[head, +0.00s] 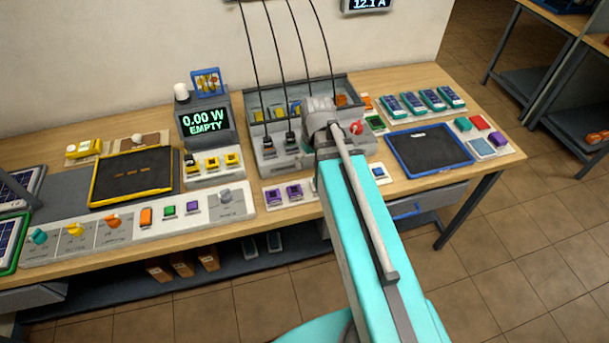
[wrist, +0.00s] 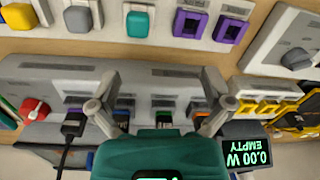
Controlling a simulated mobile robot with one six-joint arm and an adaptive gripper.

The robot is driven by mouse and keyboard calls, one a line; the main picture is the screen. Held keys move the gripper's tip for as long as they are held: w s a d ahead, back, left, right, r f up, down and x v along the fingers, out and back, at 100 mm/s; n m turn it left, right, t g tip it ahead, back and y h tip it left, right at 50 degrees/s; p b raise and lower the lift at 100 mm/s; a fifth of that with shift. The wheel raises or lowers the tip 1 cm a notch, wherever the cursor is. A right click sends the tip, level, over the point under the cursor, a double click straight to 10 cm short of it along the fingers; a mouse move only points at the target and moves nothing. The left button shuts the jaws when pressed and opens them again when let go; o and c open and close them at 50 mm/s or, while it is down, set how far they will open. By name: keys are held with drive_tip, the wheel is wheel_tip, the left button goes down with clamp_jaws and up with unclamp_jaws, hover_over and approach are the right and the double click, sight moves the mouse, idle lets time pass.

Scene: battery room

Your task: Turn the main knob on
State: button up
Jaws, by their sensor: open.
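A grey knob (head: 225,195) sits on the right end of the long white control panel (head: 75,251); it also shows at the right edge of the wrist view (wrist: 297,58). A red knob (head: 355,129) is on the right end of the grey charger unit (head: 268,158), and at the left of the wrist view (wrist: 33,109). The labels are too small to read, so I cannot tell which is the main knob. My gripper (head: 320,108) is over the charger unit; in the wrist view its two fingers (wrist: 158,118) are spread with nothing between them.
A display (head: 206,121) reads 0.00 W EMPTY. Black cables (head: 272,60) hang down to the charger unit. Teal, yellow and orange knobs (head: 75,230) line the panel's left part. A blue-edged tray (head: 430,148) lies right. My arm hides part of the bench front.

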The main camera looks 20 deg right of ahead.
drive_tip(key=shift+m+h, duration=0.3)
drive_tip(key=shift+m, duration=0.6)
drive_tip(key=shift+s+a+f+b, duration=0.25)
drive_tip(key=shift+s+a+f, duration=0.05)
drive_tip(key=shift+s+a, duration=0.45)
drive_tip(key=shift+s+a+f+b, duration=0.2)
drive_tip(key=shift+s+a+f, duration=0.05)
drive_tip(key=shift+s+a, duration=0.5)
drive_tip(key=shift+s+a, duration=0.15)
drive_tip(key=shift+s, duration=0.05)
